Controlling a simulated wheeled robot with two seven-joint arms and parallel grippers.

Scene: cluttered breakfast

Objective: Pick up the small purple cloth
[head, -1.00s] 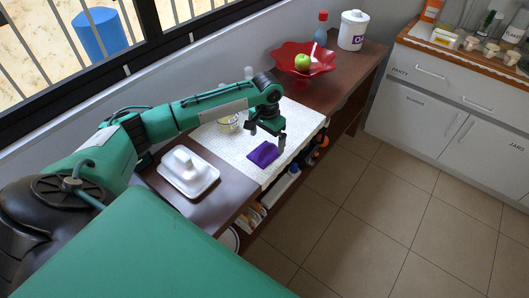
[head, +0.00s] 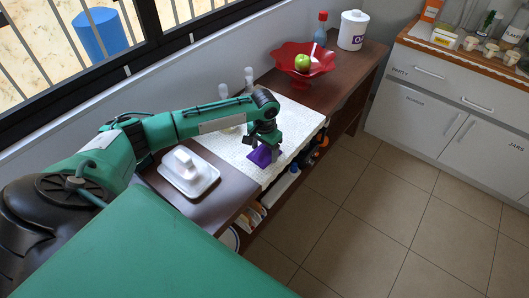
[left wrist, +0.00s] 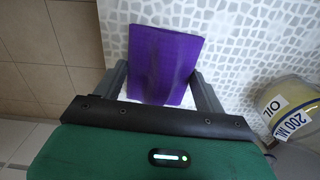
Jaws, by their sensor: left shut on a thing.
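The small purple cloth (head: 260,156) lies at the front edge of the white patterned mat (head: 296,112). My left gripper (head: 270,147) is down at the cloth. In the left wrist view the purple cloth (left wrist: 164,62) shows between the two fingers of my left gripper (left wrist: 160,90), and the gripper is shut on it. Part of the cloth is hidden behind the gripper in the head view. My right gripper is not in view.
A white butter dish (head: 188,172) stands left of the mat. An oil container (left wrist: 285,108) is beside the gripper in the left wrist view. A red bowl (head: 304,64) with a green apple (head: 302,61) stands behind. Bottles and other things sit on the shelf below.

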